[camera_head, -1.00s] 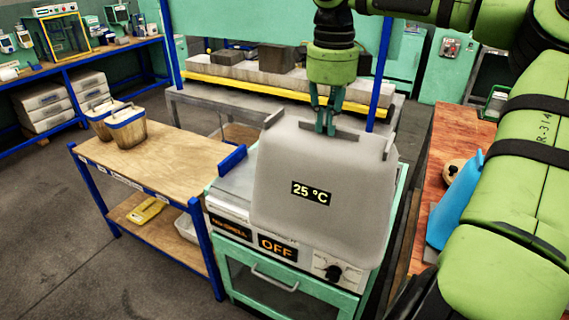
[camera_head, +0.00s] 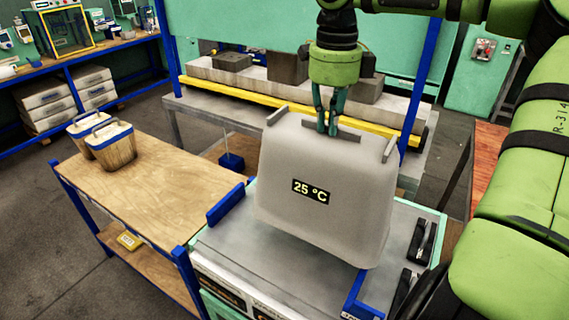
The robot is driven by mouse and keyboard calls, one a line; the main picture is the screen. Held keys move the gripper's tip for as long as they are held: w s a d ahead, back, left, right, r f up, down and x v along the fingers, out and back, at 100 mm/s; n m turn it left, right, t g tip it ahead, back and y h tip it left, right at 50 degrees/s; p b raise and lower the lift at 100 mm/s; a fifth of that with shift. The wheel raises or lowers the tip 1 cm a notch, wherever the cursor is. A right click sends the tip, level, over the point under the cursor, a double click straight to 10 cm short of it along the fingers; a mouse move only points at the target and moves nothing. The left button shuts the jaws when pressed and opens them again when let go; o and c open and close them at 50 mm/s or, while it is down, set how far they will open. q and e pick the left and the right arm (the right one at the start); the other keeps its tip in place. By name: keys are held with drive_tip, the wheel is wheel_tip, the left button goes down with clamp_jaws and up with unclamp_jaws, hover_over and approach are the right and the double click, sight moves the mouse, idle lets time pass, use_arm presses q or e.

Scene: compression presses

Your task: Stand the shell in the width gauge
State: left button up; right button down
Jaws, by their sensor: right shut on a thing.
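The shell (camera_head: 322,218) is a large pale grey, box-like piece with a black label reading 25 °C and raised tabs on its upper edge. My right gripper (camera_head: 328,128) comes down from above and is shut on the shell's upper edge. The shell hangs roughly upright over a grey-topped unit (camera_head: 245,250); I cannot tell whether its lower edge touches the top. Blue stops stand on the unit, one at its left edge (camera_head: 226,203) and one at the front right (camera_head: 362,300). I cannot tell for sure which fixture is the width gauge. My left gripper is out of view.
A wooden-topped bench (camera_head: 165,195) with blue legs stands left of the unit, carrying two wooden pails (camera_head: 110,145). Behind is a grey table with blocks and a yellow bar (camera_head: 280,102). Black clamp-like parts (camera_head: 421,240) sit on the unit's right side.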

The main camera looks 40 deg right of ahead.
sight(279, 160)
drive_tip(key=w+a+f, duration=0.1)
drive_tip(key=a, duration=0.1)
drive_tip(key=w+a+f+p, duration=0.1)
drive_tip(key=w+a+f, duration=0.1)
drive_tip(key=w+a+f+p, duration=0.1)
drive_tip(key=w+a+f, duration=0.1)
drive_tip(key=shift+w+a, duration=0.2)
drive_tip(key=shift+a, duration=0.15)
drive_tip(key=shift+w+a+f, duration=0.15)
drive_tip(key=shift+a+f, duration=0.05)
drive_tip(key=shift+a, duration=0.05)
drive_tip(key=shift+f, duration=0.25)
wheel_tip(279, 160, down, 3)
drive_tip(key=shift+f+p, duration=0.1)
drive_tip(key=shift+p, duration=0.8)
drive_tip(key=shift+w+f, duration=0.1)
drive_tip(key=shift+f, duration=0.15)
drive_tip(key=c, duration=1.3)
unclamp_jaws()
